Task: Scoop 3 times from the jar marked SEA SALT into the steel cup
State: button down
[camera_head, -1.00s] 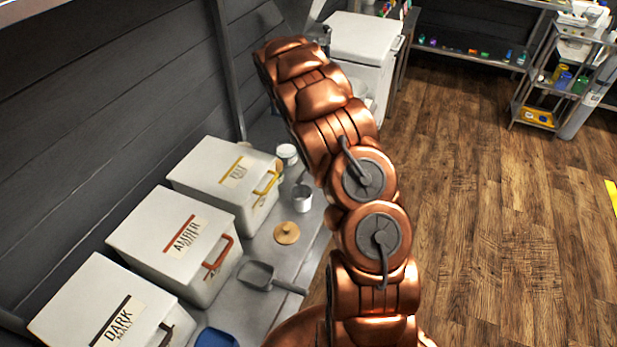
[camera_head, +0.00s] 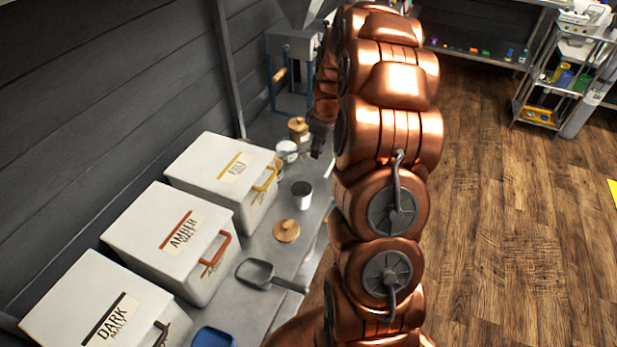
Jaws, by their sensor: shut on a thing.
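The steel cup (camera_head: 302,197) stands upright and open on the grey bench; its inside looks dark. Behind it stands an open whitish jar (camera_head: 287,152). A second jar with a wooden lid (camera_head: 298,126) stands just behind that one. The jar labels are too small to read, so I cannot tell which is SEA SALT. My gripper (camera_head: 318,148) is dark and partly hidden by my arm, just right of the jars. It is shut on a small thin tool (camera_head: 305,152), hard to make out, beside the open jar. A loose wooden lid (camera_head: 286,231) lies in front of the cup.
White bins marked AMBER (camera_head: 150,225) and DARK (camera_head: 75,290), and one with a yellow handle (camera_head: 205,165), line the wall side. A metal scoop (camera_head: 262,275) and a blue object (camera_head: 212,338) lie on the bench. A funnel-topped machine (camera_head: 293,45) stands at the back.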

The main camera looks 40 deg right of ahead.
jog(key=shift+s+r+t+y+b, duration=0.15)
jog(key=shift+t+y+b, duration=0.3)
jog(key=shift+t+b, duration=0.75)
jog(key=shift+r+t+y+b, duration=0.1)
jog(key=shift+t+y+b, duration=0.45)
jog(key=shift+b, duration=1.25)
jog(key=shift+r+t, duration=0.25)
